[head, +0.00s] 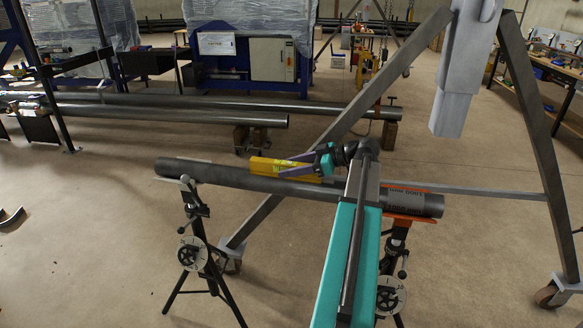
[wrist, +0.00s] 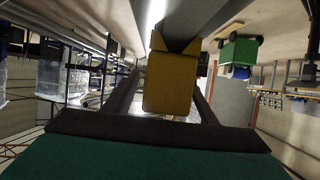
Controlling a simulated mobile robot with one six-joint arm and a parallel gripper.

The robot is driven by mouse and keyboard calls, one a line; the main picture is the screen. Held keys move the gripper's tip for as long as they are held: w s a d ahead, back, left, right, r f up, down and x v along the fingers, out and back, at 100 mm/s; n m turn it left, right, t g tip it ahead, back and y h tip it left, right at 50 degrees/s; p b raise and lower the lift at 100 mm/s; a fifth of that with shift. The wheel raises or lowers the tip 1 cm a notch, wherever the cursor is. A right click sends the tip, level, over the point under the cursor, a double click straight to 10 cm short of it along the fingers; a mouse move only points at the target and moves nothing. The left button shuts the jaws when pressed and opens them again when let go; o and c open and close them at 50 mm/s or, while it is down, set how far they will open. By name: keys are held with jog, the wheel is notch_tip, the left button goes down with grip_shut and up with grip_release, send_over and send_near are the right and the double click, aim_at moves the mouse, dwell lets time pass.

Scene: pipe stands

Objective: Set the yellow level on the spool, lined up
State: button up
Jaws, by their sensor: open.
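The spool (head: 232,178) is a long dark grey pipe lying across two stands. The yellow level (head: 262,166) is at the top of the spool, left of its middle, and runs roughly along it. It looks to rest on the pipe, though exact contact is hard to tell. My gripper (head: 292,166) reaches in from the right, its purple fingers open on either side of the level's right end. In the wrist view the level's yellow end (wrist: 170,84) sits between the spread fingers, with the grey pipe (wrist: 190,22) beyond. My arm hides part of the spool.
A left stand (head: 192,256) and a right stand (head: 391,297) hold the spool. A grey A-frame (head: 535,130) straddles the area behind and right. Long pipes (head: 190,118) lie further back.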

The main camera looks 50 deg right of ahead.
jog(key=shift+v, duration=3)
jog(key=b+v, duration=0.2)
jog(key=v, duration=1.1)
jog(key=shift+s+d, duration=0.25)
jog(key=shift+s, duration=0.05)
jog(key=shift+r, duration=0.15)
